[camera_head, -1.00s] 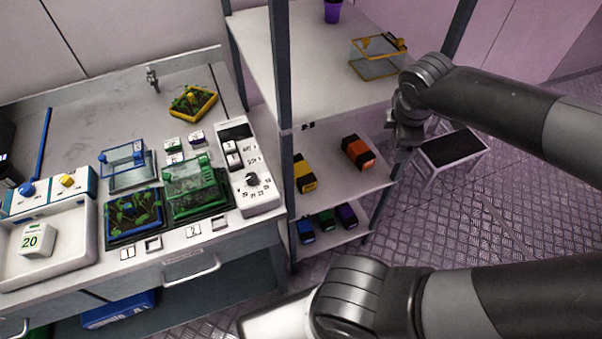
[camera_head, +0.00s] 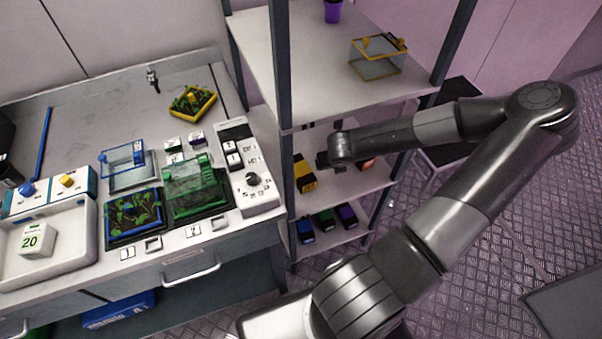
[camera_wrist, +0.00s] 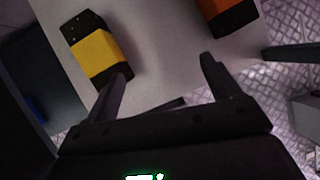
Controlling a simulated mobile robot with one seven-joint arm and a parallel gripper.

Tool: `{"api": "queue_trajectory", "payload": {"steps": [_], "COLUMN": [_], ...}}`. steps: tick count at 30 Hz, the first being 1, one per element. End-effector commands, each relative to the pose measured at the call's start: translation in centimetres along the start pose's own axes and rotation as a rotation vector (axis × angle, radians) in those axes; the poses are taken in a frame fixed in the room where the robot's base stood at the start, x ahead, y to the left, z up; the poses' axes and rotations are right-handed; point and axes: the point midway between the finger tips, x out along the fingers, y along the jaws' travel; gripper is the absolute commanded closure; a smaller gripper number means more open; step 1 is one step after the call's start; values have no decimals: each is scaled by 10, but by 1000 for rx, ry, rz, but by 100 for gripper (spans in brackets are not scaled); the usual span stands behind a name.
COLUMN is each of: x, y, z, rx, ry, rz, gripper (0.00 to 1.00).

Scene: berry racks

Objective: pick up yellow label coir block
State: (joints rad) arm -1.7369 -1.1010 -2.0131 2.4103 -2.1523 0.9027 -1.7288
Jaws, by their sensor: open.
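The coir block with the yellow label (camera_head: 304,174) lies on the middle shelf (camera_head: 352,190) of the rack, near its left post. In the wrist view the yellow label block (camera_wrist: 95,50) is a black block with a yellow band, at upper left beyond the left fingertip. My gripper (camera_head: 326,160) is at the shelf just right of the block in the head view. In the wrist view my gripper (camera_wrist: 165,68) shows two fingers spread apart with nothing between them. The left finger seems close to the block's near end; I cannot tell whether they touch.
An orange label block (camera_wrist: 230,14) lies to the right on the same shelf, mostly hidden by my arm in the head view. The lower shelf holds blue (camera_head: 305,230), green (camera_head: 324,220) and purple (camera_head: 347,215) blocks. The upper shelf (camera_head: 330,85) is overhead.

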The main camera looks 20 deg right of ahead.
Motion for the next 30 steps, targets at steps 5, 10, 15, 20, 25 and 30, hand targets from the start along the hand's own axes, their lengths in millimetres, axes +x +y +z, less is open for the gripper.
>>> {"api": "queue_trajectory", "payload": {"steps": [5,10,15,20,25,30], "x": [3,10,32,50,58,73], "y": [69,86,90,93,95,101], "z": [7,9,10,12,12,14], "rx": [-83,-100,-99,-97,-98,-97], "ry": [-55,-68,-67,-68,-68,-66], "rz": [162,200,198,197,196,198], "gripper": [18,18,18,18,18,18]}}
